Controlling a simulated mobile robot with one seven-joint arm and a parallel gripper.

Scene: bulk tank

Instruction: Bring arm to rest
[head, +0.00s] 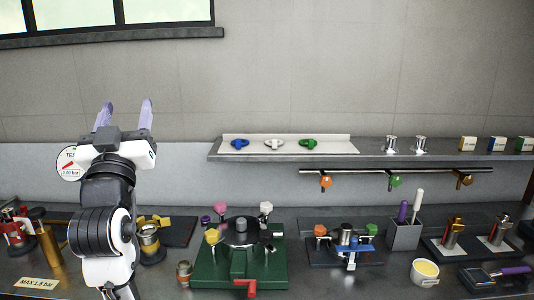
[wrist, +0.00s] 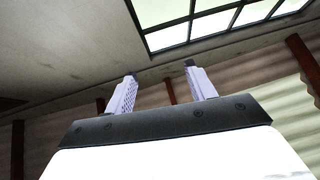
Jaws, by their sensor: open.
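My gripper (head: 126,113) is raised at the left of the head view, with its two pale purple fingers pointing up and spread apart. Nothing is between the fingers. It stands above bench height, against the plain grey wall. In the wrist view my gripper (wrist: 158,82) also shows open and empty, with the window and ceiling behind it. My arm hides part of the bench and part of a round "TEST" gauge (head: 68,163).
A shelf (head: 375,155) holds coloured clips and metal parts. A rail (head: 430,171) with hanging items runs below. Brass parts (head: 48,248) stand left of my arm.

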